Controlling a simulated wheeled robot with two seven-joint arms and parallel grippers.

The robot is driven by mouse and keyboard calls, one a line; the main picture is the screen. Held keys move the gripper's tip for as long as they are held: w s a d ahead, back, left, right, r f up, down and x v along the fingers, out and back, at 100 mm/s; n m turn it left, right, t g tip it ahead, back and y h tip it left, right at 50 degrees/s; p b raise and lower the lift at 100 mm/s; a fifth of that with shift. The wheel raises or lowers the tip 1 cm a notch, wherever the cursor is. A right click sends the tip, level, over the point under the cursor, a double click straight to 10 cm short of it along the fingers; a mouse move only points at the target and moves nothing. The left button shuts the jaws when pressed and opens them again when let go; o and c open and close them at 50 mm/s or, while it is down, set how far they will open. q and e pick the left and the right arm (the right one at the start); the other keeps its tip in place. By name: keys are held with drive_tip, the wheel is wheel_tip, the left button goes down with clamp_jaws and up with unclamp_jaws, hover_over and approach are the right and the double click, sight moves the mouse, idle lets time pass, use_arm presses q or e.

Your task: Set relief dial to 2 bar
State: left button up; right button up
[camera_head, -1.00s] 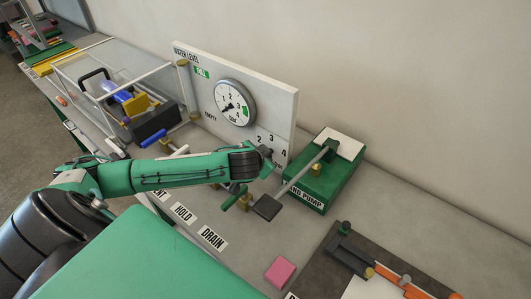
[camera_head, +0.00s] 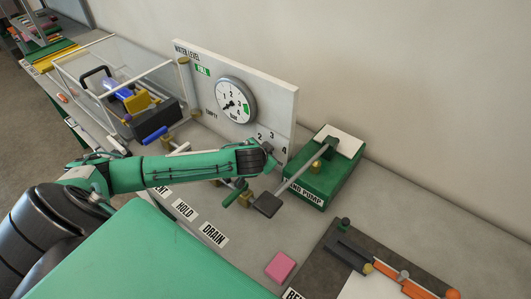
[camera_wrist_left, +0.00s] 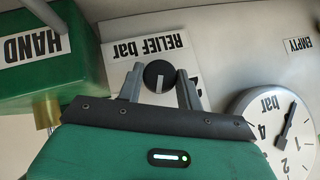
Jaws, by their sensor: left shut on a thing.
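The relief dial is a small round black knob (camera_wrist_left: 160,73) with a white pointer line, on a white panel below the gauge. In the left wrist view, which is upside down, its line runs down the picture from the knob's middle. The label "RELIEF bar" (camera_wrist_left: 147,44) is beyond it. My left gripper (camera_wrist_left: 161,79) has a finger on each side of the knob and is shut on it. In the head view my left gripper (camera_head: 262,159) hides the knob and part of its scale; the numbers 2, 3 and 4 (camera_head: 272,140) show above it. My right gripper is not in view.
The round bar gauge (camera_head: 235,100) is on the panel above the dial. A green hand pump (camera_head: 325,172) with a grey lever stands close right of my gripper. A pink block (camera_head: 280,267) lies on the bench.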

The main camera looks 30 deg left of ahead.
use_arm(q)
drive_tip(key=shift+a+f+n+h+b, duration=0.1)
drive_tip(key=shift+a+n+h+b, duration=0.15)
drive_tip(key=shift+n+h+b, duration=1.5)
drive_tip(key=shift+a+f+n+h+b, duration=0.2)
drive_tip(key=shift+n+h+b, duration=0.5)
drive_tip(key=shift+h+b, duration=2.05)
drive_tip(key=shift+a+n+h+b, duration=0.3)
drive_tip(key=shift+n+h+b, duration=1.25)
drive_tip(key=shift+b, duration=1.05)
drive_tip(key=shift+m+h, duration=0.3)
drive_tip(key=shift+h, duration=0.05)
